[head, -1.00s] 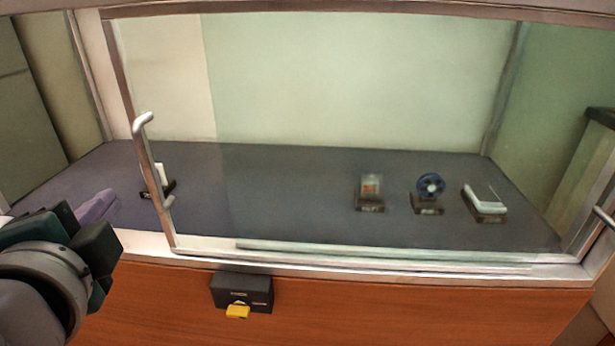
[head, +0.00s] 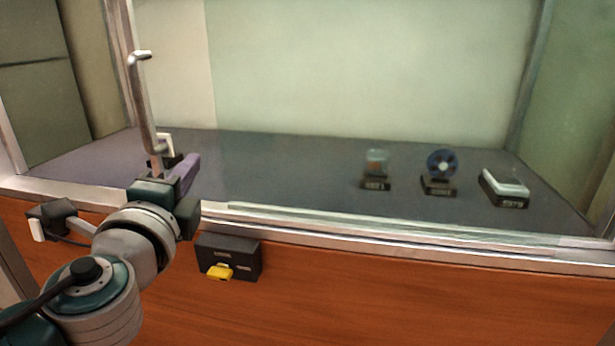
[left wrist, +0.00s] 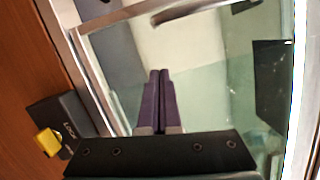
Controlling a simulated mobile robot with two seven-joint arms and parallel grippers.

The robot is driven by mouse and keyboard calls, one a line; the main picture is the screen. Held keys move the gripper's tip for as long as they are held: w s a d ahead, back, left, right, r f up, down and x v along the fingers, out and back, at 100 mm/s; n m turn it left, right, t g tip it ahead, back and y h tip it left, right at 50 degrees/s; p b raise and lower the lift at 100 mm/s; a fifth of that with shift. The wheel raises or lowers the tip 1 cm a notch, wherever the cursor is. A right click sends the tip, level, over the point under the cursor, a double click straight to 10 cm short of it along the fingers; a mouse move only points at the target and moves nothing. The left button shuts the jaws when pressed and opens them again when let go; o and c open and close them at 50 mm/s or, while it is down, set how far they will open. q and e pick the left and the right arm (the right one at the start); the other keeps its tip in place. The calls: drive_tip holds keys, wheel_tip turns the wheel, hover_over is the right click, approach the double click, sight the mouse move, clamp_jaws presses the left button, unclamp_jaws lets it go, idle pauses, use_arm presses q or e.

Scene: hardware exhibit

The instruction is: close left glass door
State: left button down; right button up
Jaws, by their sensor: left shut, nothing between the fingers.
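The left glass door is a clear pane with a metal left edge and a silver bar handle (head: 142,100) in the head view. Open space shows to the left of that edge, above the dark case floor. My left gripper (head: 190,168) is at the foot of the handle, its purple fingers just to the right of it. In the left wrist view the fingers (left wrist: 158,90) are together, with nothing between them, and point toward the glass. I cannot tell whether they touch the handle or the door's edge. My right gripper is not in view.
A black lock box (head: 229,256) with a yellow tab is on the wooden front. Several small exhibits, including a blue wheel (head: 442,165) and a white block (head: 504,184), stand inside the case. A metal sill (head: 400,232) runs along the front.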

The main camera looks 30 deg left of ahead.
sight(175, 149)
use_arm(q)
drive_tip(key=shift+s+a+r, duration=0.15)
drive_tip(key=shift+a+r, duration=0.05)
drive_tip(key=shift+a, duration=0.85)
drive_tip(key=shift+s+a+r, duration=0.1)
drive_tip(key=shift+a+r, duration=0.1)
drive_tip(key=shift+a, duration=0.85)
